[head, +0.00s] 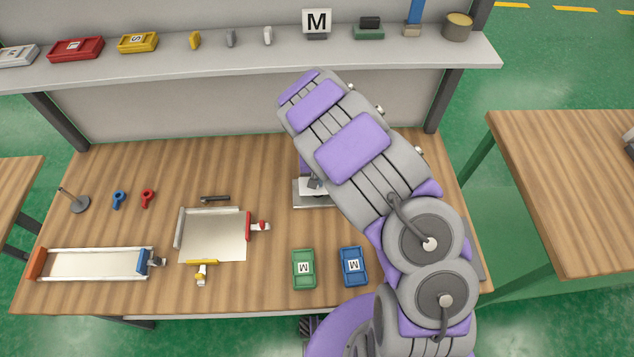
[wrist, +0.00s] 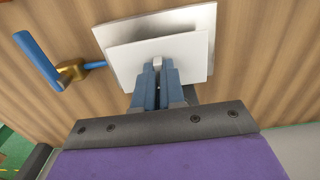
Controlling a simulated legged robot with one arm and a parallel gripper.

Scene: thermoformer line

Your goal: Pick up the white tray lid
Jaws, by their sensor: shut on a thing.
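The white tray lid (wrist: 188,52) is a flat, pale rectangle with a small light knob (wrist: 157,61) in the wrist view. My gripper (wrist: 158,72) is shut on this knob, its blue-grey fingers on either side. The lid lies over a larger pale plate (wrist: 200,20), turned slightly relative to it; I cannot tell whether they touch. In the head view, my arm hides most of the lid and gripper. A bit of the lid (head: 305,187) shows above the grey plate (head: 312,201).
A blue lever with a brass joint (wrist: 72,72) is close left of the lid in the wrist view. A square clamp fixture (head: 213,238) stands left. A shelf (head: 230,54) overhangs the back.

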